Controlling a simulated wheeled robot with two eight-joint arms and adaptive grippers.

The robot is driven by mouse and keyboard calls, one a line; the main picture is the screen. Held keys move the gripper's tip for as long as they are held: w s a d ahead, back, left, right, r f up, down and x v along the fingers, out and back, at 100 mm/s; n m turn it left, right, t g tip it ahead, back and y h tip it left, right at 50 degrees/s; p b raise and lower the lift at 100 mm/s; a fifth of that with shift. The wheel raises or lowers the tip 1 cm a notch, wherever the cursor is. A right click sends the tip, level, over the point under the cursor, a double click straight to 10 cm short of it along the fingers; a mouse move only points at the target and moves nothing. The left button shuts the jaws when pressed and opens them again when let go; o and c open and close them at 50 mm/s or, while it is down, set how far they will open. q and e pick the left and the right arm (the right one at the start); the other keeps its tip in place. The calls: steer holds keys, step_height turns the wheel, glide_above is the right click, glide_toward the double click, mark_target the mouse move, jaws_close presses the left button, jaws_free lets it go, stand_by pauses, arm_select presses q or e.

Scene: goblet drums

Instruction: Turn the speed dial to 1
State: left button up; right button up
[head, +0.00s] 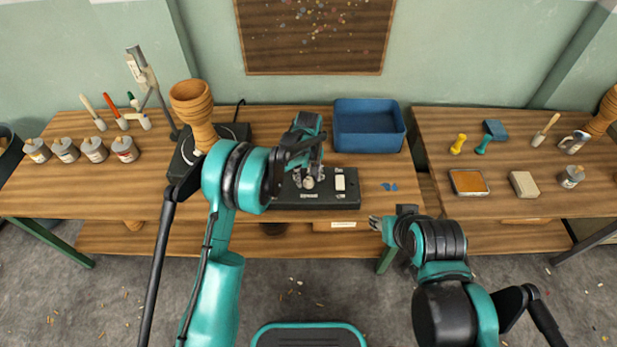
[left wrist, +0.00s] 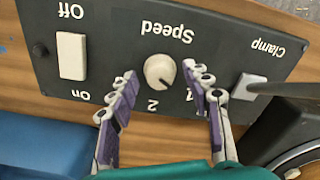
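The black control panel (head: 335,200) lies on the middle bench; in the left wrist view (left wrist: 105,20) it appears upside down. Its round cream speed dial (left wrist: 160,70) has a dark pointer mark at its lower right, pointing between the "2" and the partly covered "1". My left gripper (left wrist: 159,75) is open, its purple-padded fingers on either side of the dial with gaps visible. In the head view my left gripper (head: 309,178) is above the panel and partly hides the dial. My right gripper (head: 376,223) hangs at the bench's front edge, away from the panel; its opening is too small to judge.
A white on/off switch (left wrist: 71,55) and a clamp control (left wrist: 249,86) flank the dial. A blue bin (head: 368,127) stands behind the panel. A wooden goblet drum body (head: 196,110) stands on the machine to the left. The right bench holds paint items and brushes.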

mark_target(308, 180)
arm_select(q)
step_height(308, 180, up, 12)
stand_by(0.5)
stand_by(0.4)
steer(key=s+a+r+m+t, duration=0.2)
steer(key=s+a+r+t, duration=0.1)
steer(key=s+a+r, duration=0.9)
steer(key=s+a+m+t, duration=0.1)
steer(key=s+a+t, duration=0.1)
steer(key=s, duration=0.6)
steer(key=s+a+f+m+t, duration=0.1)
steer(key=s+a+t, duration=0.1)
steer(key=s, duration=0.7)
steer(key=shift+a+f+m, duration=0.3)
steer(key=shift+a, duration=0.6)
